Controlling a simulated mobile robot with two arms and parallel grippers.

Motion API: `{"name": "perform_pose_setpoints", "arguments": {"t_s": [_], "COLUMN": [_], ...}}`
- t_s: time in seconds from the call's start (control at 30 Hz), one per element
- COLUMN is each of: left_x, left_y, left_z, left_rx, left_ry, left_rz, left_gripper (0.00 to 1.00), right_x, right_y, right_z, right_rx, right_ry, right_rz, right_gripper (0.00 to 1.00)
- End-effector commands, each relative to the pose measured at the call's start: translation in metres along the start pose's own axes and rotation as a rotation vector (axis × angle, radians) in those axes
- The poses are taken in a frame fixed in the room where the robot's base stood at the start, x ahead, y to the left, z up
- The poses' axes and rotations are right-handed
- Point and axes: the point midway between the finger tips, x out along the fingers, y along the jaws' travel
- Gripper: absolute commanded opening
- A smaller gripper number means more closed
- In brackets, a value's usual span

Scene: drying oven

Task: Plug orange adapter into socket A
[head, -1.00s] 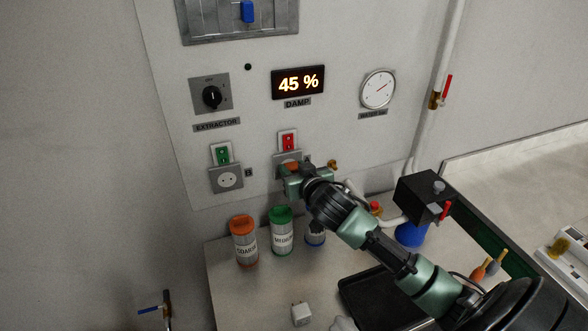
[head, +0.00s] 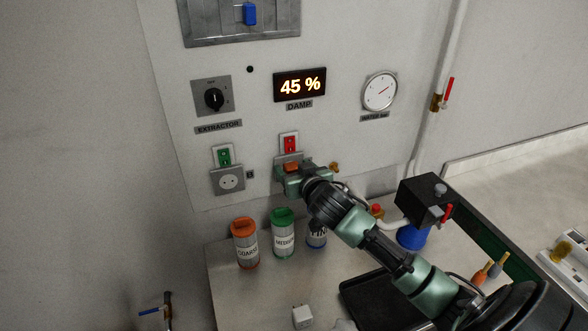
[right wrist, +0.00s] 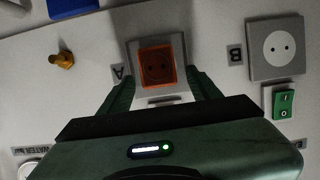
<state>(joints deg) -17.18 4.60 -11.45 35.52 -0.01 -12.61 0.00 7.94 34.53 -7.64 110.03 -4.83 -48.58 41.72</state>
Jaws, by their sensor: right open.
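The orange adapter (right wrist: 157,66) sits in the grey plate of socket A (right wrist: 132,52), next to the "A" label in the right wrist view. It also shows in the head view (head: 291,168), just above my gripper. My right gripper (right wrist: 163,85) is open, with one green finger on each side of the adapter. From this view I cannot tell whether the fingers touch it. In the head view my right gripper (head: 293,175) covers most of socket A. My left gripper is not in view.
Socket B (head: 229,181) is empty beside socket A, with a green switch (head: 224,157) above it. A red switch (head: 290,144) is above socket A. A brass fitting (right wrist: 62,60) sticks out nearby. Several canisters, including the orange-lidded one (head: 245,243), stand below. A white adapter (head: 303,316) lies on the bench.

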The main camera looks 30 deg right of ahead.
Motion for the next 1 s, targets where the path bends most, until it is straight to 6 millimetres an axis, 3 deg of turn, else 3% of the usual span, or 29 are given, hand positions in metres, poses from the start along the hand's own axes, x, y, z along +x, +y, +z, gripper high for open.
{"name": "perform_pose_setpoints", "arguments": {"t_s": [0.17,0.53,1.0], "left_x": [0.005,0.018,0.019], "left_y": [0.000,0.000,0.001], "left_z": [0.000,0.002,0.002], "left_rx": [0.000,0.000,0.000], "left_ry": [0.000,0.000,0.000], "left_rz": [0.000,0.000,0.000], "left_gripper": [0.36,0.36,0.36], "right_x": [-0.014,-0.069,-0.077], "right_y": [-0.001,0.000,0.000], "right_z": [0.002,0.002,0.000], "right_rx": [0.000,0.000,0.000], "right_ry": [0.001,0.000,0.000], "right_rz": [-0.003,-0.002,0.000], "right_gripper": [0.63,0.63,0.63]}}
